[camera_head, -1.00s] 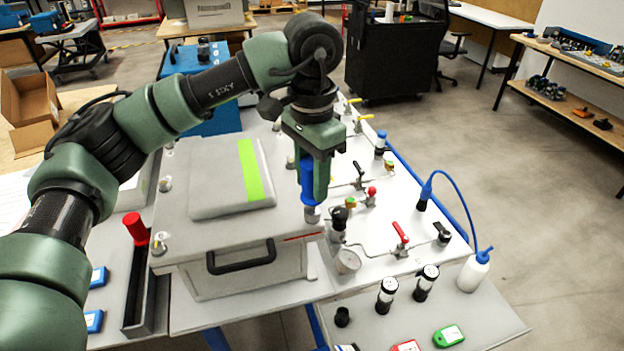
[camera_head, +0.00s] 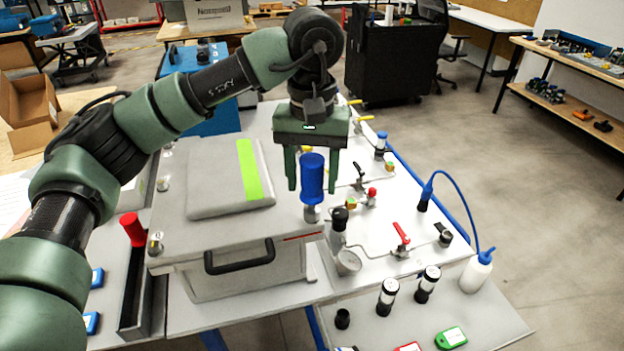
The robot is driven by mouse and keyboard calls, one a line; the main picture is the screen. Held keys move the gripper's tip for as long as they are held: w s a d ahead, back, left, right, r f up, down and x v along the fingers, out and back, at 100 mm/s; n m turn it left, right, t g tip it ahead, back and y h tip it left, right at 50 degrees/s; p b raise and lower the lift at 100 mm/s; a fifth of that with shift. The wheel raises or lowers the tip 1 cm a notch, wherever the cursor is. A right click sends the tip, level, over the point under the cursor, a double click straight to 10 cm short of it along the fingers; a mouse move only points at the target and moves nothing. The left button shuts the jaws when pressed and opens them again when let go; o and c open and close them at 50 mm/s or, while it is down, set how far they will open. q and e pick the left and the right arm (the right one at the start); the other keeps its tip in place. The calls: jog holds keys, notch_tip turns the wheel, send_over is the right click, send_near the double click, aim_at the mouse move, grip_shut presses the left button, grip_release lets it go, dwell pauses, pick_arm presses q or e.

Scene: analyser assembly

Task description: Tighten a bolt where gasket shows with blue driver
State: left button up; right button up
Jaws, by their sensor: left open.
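The blue driver (camera_head: 312,178) stands upright on a bolt (camera_head: 311,213) at the front right corner of the grey analyser lid (camera_head: 180,230). My left gripper (camera_head: 311,188) is open, with its fingers pointing down behind and to either side of the blue handle. I cannot tell whether the fingers touch it. A thin red gasket line (camera_head: 303,237) shows under the lid's edge near this corner. Another bolt (camera_head: 155,245) sits at the front left corner and one (camera_head: 163,184) at the back left. My right gripper is out of view.
A red driver (camera_head: 133,229) stands in a dark narrow tray (camera_head: 132,295) left of the analyser. A black handle (camera_head: 240,258) is on the analyser's front.

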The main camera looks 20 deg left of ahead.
pick_arm(q)
jog(key=n, duration=0.8)
jog(key=shift+b, duration=0.4)
jog(key=n, duration=0.6)
jog(key=shift+n, duration=0.4)
grip_shut()
